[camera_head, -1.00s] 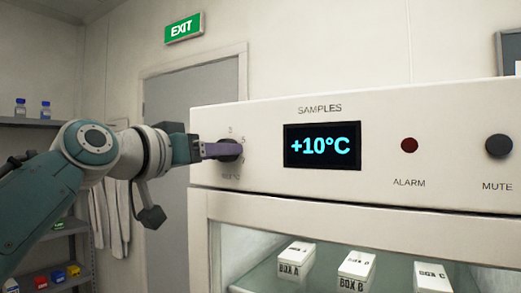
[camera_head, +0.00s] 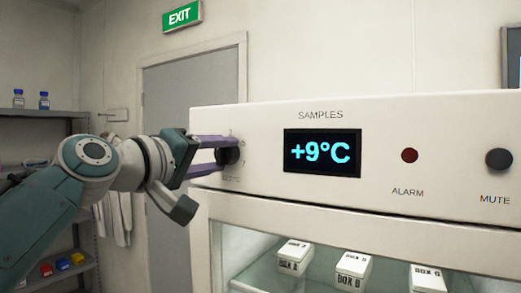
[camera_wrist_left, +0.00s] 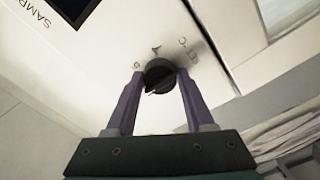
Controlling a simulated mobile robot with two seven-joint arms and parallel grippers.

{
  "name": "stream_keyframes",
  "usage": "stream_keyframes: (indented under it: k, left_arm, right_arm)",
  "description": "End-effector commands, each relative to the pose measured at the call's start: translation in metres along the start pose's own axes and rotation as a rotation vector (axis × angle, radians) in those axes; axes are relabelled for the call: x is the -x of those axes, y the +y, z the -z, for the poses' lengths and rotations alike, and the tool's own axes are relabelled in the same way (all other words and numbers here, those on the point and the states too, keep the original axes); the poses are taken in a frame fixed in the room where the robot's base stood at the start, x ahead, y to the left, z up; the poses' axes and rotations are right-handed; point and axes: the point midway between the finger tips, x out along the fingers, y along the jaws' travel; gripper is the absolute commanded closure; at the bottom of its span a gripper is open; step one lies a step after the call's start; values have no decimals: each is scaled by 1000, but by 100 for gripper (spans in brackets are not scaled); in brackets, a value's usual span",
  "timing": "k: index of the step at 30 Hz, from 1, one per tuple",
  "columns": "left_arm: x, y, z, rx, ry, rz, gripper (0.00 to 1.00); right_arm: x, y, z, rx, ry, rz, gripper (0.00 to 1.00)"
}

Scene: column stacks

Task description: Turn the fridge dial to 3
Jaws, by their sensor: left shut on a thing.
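The black round dial (camera_head: 233,156) sits on the white fridge panel, left of the display. My left gripper (camera_head: 226,156) reaches it from the left, with one purple finger above and one below. In the left wrist view the dial (camera_wrist_left: 159,72) sits between the two fingertips of my left gripper (camera_wrist_left: 159,78), which is shut on it. A light pointer line shows on the dial, but I cannot tell which number it marks. The printed scale is partly hidden and too small to read surely. The display (camera_head: 322,153) reads +9°C. My right gripper is out of view.
A red ALARM lamp (camera_head: 410,155) and a dark MUTE knob (camera_head: 499,159) are on the panel to the right. White sample boxes (camera_head: 353,266) stand behind the glass below. A shelf with bottles (camera_head: 44,101) and a grey door (camera_head: 180,100) are behind on the left.

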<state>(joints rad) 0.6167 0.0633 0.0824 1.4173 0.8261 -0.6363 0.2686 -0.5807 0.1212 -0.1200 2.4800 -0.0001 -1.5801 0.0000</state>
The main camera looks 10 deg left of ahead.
Motion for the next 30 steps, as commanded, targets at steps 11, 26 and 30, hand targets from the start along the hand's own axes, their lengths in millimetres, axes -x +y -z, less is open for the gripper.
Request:
stream_keyframes:
  k: [11, 26, 30]
  left_arm:
    - [0, 0, 0, 82, 1, 1, 100]
    - [0, 0, 0, 84, 1, 1, 31]
    - [0, 0, 0, 82, 1, 0, 17]
  right_arm:
    - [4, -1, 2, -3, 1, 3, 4]
    - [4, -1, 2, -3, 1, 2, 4]
    - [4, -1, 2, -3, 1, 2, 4]
